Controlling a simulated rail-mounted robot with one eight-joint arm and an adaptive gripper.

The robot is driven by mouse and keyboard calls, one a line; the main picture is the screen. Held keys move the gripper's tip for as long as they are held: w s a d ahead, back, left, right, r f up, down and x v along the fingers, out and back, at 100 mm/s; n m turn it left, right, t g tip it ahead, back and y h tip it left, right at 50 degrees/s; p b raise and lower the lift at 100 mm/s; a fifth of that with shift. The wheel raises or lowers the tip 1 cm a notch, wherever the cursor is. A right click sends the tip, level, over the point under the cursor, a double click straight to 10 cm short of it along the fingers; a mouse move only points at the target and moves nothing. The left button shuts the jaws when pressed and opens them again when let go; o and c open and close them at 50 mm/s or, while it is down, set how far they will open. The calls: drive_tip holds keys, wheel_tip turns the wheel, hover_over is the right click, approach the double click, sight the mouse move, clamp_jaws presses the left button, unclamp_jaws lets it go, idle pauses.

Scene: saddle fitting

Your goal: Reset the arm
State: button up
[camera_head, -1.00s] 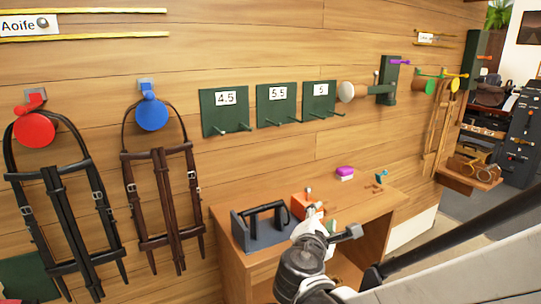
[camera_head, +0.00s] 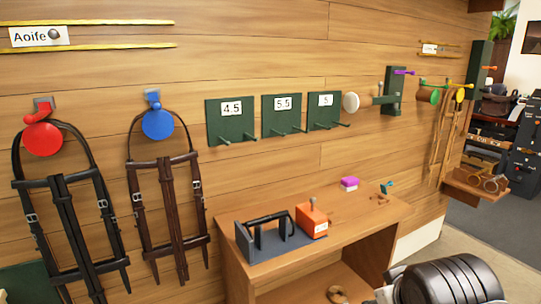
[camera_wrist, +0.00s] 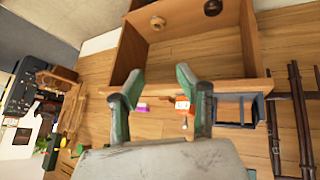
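My gripper (camera_wrist: 158,80) shows in the wrist view, with its two green-and-grey fingers spread apart and nothing between them. The wooden bench (camera_wrist: 170,52) lies beyond the fingertips, apart from them. In the head view, a dark rounded part of my arm (camera_head: 450,282) shows at the bottom right, in front of the bench (camera_head: 240,272). My fingers are out of that view.
On the bench are a grey tray (camera_head: 262,253) with a black handle, an orange box (camera_head: 312,220) and a purple block (camera_head: 349,183). Two bridles (camera_head: 68,195) (camera_head: 166,205) hang at left. Green racks with pegs (camera_head: 232,122) project from the wall.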

wheel_tip(320, 180, up, 14)
drive_tip(key=s+a+m+y+p, duration=0.1)
drive_tip(key=s+m+p, duration=0.1)
drive_tip(key=p, duration=1.2)
drive_tip(key=shift+s, duration=0.35)
